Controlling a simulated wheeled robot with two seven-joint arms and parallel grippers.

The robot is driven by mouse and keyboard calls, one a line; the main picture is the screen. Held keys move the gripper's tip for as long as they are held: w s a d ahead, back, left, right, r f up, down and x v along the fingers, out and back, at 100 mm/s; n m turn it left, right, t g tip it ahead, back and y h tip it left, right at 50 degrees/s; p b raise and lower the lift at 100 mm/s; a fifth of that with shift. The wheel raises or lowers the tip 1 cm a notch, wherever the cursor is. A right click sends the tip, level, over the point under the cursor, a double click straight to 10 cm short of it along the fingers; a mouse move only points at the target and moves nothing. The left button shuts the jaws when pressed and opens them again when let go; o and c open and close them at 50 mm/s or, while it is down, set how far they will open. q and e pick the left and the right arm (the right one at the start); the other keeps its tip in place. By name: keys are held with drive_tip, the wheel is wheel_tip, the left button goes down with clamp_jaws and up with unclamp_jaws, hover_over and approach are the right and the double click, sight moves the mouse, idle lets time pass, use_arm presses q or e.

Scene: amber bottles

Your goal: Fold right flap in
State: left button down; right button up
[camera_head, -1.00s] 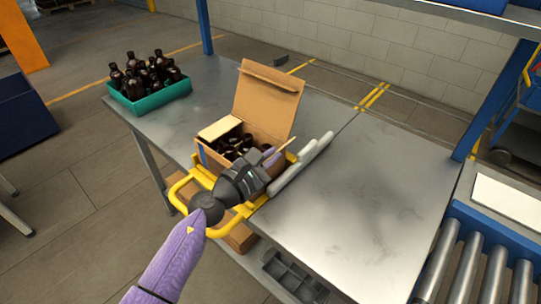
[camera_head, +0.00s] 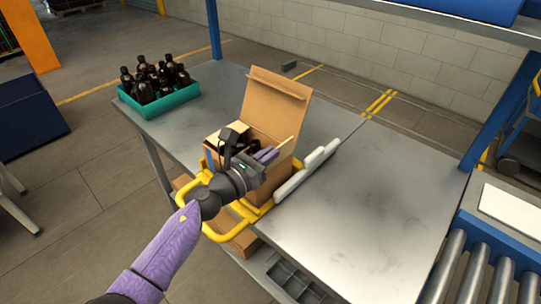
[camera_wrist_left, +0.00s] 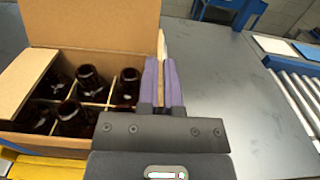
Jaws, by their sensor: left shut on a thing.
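An open cardboard box (camera_head: 280,178) stands at the table's left part, with dark amber bottles inside. Its tall back flap (camera_head: 275,100) stands up. Its left flap (camera_wrist_left: 25,78) lies inward over part of the bottles. The right flap (camera_wrist_left: 161,60) stands near upright at the box's right edge, edge-on in the left wrist view. My left gripper (camera_head: 266,155), with purple fingers, is shut on this flap; the fingers (camera_wrist_left: 161,84) sit on either side of it. Several bottles (camera_wrist_left: 90,85) show between dividers. The arm hides much of the box's front. My right gripper is not in view.
A yellow frame (camera_head: 222,232) surrounds the box's front, and a pale grey guide (camera_head: 305,172) stands along its right. A teal crate (camera_head: 165,104) of bottles stands at the back left. The grey table (camera_head: 365,220) is clear to the right, before a roller conveyor (camera_head: 465,262).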

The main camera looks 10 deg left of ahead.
use_arm(q)
drive_tip(key=shift+a+n, duration=0.1)
drive_tip(key=shift+n, duration=0.2)
drive_tip(key=c, duration=0.8)
unclamp_jaws()
drive_tip(key=v, duration=1)
drive_tip(key=shift+w+p, duration=0.1)
drive_tip(key=shift+p, duration=0.25)
